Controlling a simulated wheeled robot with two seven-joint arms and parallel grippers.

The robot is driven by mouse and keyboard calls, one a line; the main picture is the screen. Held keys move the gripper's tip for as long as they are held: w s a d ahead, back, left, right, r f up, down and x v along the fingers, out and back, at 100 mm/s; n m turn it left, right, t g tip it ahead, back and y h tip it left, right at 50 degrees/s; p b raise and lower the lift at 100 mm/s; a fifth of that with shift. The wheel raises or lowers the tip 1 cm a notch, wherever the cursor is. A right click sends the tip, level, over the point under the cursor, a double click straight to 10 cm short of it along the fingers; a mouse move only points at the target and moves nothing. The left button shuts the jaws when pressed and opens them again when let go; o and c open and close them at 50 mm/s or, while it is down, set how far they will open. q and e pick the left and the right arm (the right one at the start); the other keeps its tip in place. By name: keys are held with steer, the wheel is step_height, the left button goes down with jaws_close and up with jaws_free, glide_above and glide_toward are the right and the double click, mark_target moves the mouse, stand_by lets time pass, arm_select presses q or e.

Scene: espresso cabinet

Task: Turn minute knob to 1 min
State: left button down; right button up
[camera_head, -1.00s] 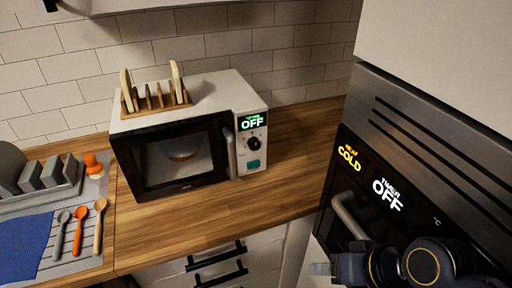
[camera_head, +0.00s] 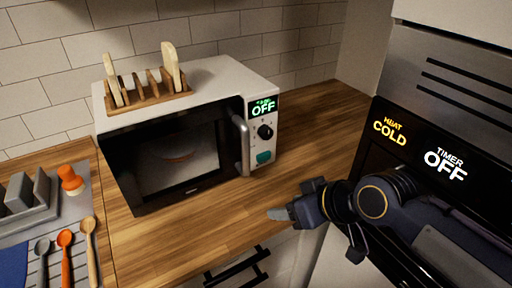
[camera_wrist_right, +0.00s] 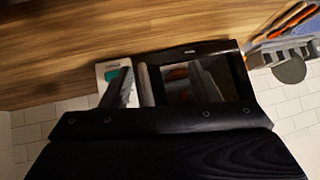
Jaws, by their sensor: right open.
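The white and black microwave (camera_head: 170,165) stands on the wooden counter. Its round black minute knob (camera_head: 265,132) sits on the white panel at the right of the door, below a green display (camera_head: 263,107) that reads OFF. My right gripper (camera_head: 280,213) is open and empty, in front of and below the knob, not touching the microwave. In the right wrist view the microwave (camera_wrist_right: 195,80) appears upside down, and a finger (camera_wrist_right: 125,92) covers part of the panel; I cannot make out the knob there. My left gripper is not in view.
A teal button (camera_head: 264,157) is below the knob, and the door handle (camera_head: 241,145) juts out left of it. A wooden rack (camera_head: 148,93) stands on top. An oven (camera_head: 425,150) with COLD and OFF displays is at right. Utensils lie at left.

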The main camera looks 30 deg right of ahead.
steer(key=w+d+f+n+t+b, duration=0.4)
steer(key=w+b, duration=0.4)
steer(key=b, duration=0.5)
steer(key=n+t+h+b, duration=0.1)
steer(key=n+t+b, duration=0.55)
steer(key=b, duration=0.65)
glide_toward(268, 135)
steer(key=w, duration=0.2)
steer(key=shift+g, duration=0.45)
steer(key=w, duration=0.4)
steer(key=w+r, duration=0.1)
steer(key=w, duration=0.1)
steer(key=shift+w+a, duration=0.4)
steer(key=shift+f, duration=0.1)
steer(key=c, duration=1)
